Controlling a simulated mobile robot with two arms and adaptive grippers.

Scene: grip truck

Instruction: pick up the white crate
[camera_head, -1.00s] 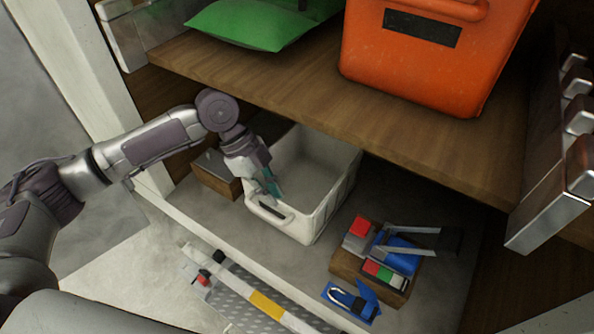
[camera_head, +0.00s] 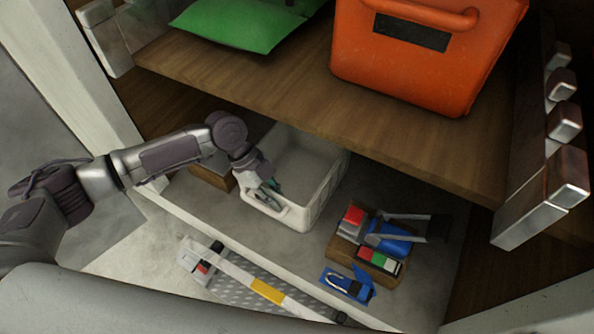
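The white crate (camera_head: 318,200) stands upright on the grey lower floor of the compartment, under the wooden shelf. It looks empty, and its far part is hidden by the shelf edge. My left gripper (camera_head: 268,194) is at the crate's near left wall, by the handle slot. Its fingers overlap the rim in the picture. I cannot tell whether they are closed on the wall. My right gripper is not in view.
A wooden shelf (camera_head: 300,100) overhangs the crate, carrying an orange box (camera_head: 420,65) and a green bag (camera_head: 245,25). A wooden block with tools (camera_head: 335,250) sits right of the crate. A small wooden box (camera_head: 208,174) stands left of it. A raised sill (camera_head: 190,222) runs in front.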

